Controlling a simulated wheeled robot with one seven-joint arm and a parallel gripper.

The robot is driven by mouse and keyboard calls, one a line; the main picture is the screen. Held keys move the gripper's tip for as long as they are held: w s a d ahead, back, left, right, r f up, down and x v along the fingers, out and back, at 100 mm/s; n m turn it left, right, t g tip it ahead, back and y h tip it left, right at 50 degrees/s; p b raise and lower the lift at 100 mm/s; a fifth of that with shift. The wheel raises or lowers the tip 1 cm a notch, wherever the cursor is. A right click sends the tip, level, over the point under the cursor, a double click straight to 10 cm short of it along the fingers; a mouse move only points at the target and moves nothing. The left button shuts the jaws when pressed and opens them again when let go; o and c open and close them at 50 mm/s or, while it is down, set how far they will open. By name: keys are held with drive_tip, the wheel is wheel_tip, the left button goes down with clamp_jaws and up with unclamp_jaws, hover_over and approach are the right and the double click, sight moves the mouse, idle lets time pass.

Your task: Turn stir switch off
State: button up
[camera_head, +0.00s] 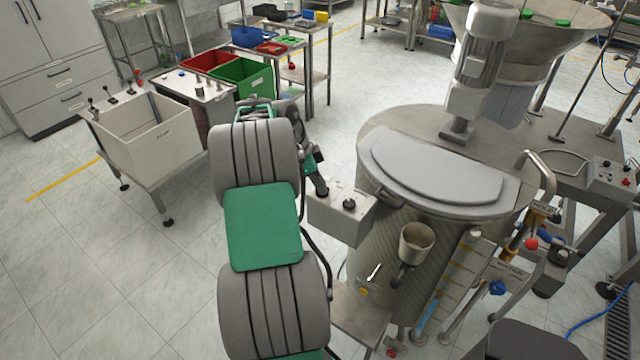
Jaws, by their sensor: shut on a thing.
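A small grey control box (342,218) stands beside the steel tank, left of it in the head view. A black knob (349,204) shows on the right part of its top, with nothing touching it. My gripper (321,190) points down at the left part of the box top and is shut on a switch there. The gripper hides most of that switch, and its setting cannot be told. Labels on the box are too small to read, so I cannot tell from them which switch is the stir switch.
The steel tank (385,245) with a grey lid (430,168) stands right of the box. A metal cup (416,240) sticks out from its front. A white bin (150,140) and red and green crates (245,82) stand at left. Floor at lower left is clear.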

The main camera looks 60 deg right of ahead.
clamp_jaws()
drive_tip(key=shift+f+n+b, duration=0.1)
drive_tip(key=shift+n+b, duration=0.3)
drive_tip(key=shift+b, duration=0.1)
drive_tip(key=n+t+h+b, duration=0.1)
drive_tip(key=n+b, duration=0.1)
drive_tip(key=shift+n+b, duration=0.3)
drive_tip(key=shift+b, duration=0.05)
drive_tip(key=n+b, duration=0.1)
drive_tip(key=n+t+b, duration=0.1)
drive_tip(key=n, duration=0.1)
drive_tip(key=n+t+b, duration=0.1)
drive_tip(key=n+b, duration=0.1)
drive_tip(key=shift+s+a+h, duration=0.1)
drive_tip(key=shift+s+h, duration=0.15)
drive_tip(key=shift+h, duration=0.15)
drive_tip(key=n+t+b, duration=0.1)
drive_tip(key=n, duration=0.1)
drive_tip(key=n+b, duration=0.1)
drive_tip(key=n, duration=0.2)
drive_tip(key=shift+s+t, duration=0.15)
drive_tip(key=shift+t, duration=0.25)
drive_tip(key=shift+n+t+y, duration=0.4)
drive_tip(key=shift+n+t, duration=0.5)
drive_tip(key=shift+n, duration=1.4)
